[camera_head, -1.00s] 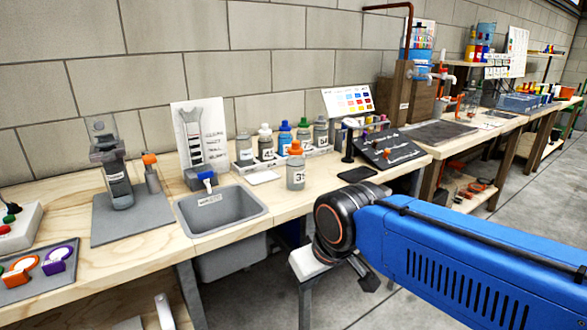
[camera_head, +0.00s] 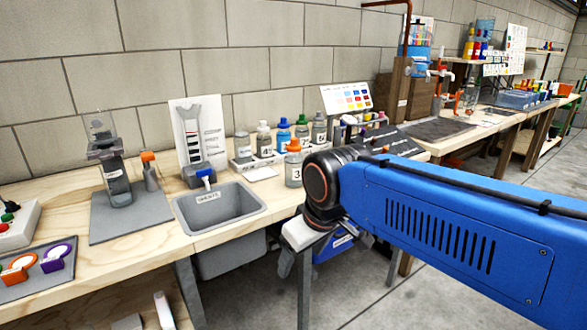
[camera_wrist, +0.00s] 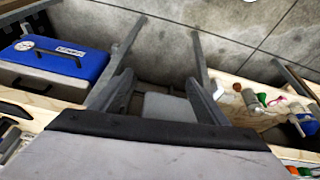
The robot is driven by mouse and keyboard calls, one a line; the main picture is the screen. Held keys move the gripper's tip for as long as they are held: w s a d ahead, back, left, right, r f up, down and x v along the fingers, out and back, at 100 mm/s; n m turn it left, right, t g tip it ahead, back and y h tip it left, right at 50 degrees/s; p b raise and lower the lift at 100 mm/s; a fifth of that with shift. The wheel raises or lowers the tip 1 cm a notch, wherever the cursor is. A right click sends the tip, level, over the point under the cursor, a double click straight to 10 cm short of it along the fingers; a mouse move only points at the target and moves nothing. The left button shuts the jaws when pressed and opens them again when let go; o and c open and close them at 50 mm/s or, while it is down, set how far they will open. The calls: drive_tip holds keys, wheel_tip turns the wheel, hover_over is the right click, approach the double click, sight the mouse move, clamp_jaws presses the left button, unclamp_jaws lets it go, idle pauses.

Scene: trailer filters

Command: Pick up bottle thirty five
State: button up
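A grey bottle with an orange cap (camera_head: 294,172) stands upright on the bench, right of the sink. Its label shows a 3; the rest is not readable now. My gripper (camera_head: 290,264) is in front of the bench, below its top and apart from the bottle. In the wrist view my gripper (camera_wrist: 160,84) is open and empty, its two fingers spread over the floor. I cannot make out this bottle for certain in the wrist view.
Several labelled bottles stand in a tray behind it, including a blue-capped one (camera_head: 283,135). The sink (camera_head: 222,207) is to the left. A dark rack (camera_head: 375,140) is to the right. A blue case (camera_wrist: 58,64) lies beneath the bench.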

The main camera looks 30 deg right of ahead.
drive_tip(key=w+d+r+n+g, duration=0.1)
drive_tip(key=w+d+r+n, duration=0.25)
drive_tip(key=w+r, duration=0.4)
drive_tip(key=w+d+r+n+g, duration=0.1)
drive_tip(key=w+d+r+n, duration=0.1)
drive_tip(key=w+r+n, duration=0.4)
wheel_tip(320, 180, up, 11)
drive_tip(key=n+g, duration=0.2)
drive_tip(key=n, duration=0.4)
hover_over(294, 164)
drive_tip(key=w+d, duration=0.2)
drive_tip(key=shift+w+a+f, duration=0.15)
drive_tip(key=shift+w+a, duration=0.05)
drive_tip(key=shift+d, duration=0.1)
wheel_tip(294, 164, down, 17)
drive_tip(key=shift+f, duration=0.15)
drive_tip(key=shift+w, duration=0.1)
drive_tip(key=c, duration=1.5)
wheel_tip(294, 164, up, 10)
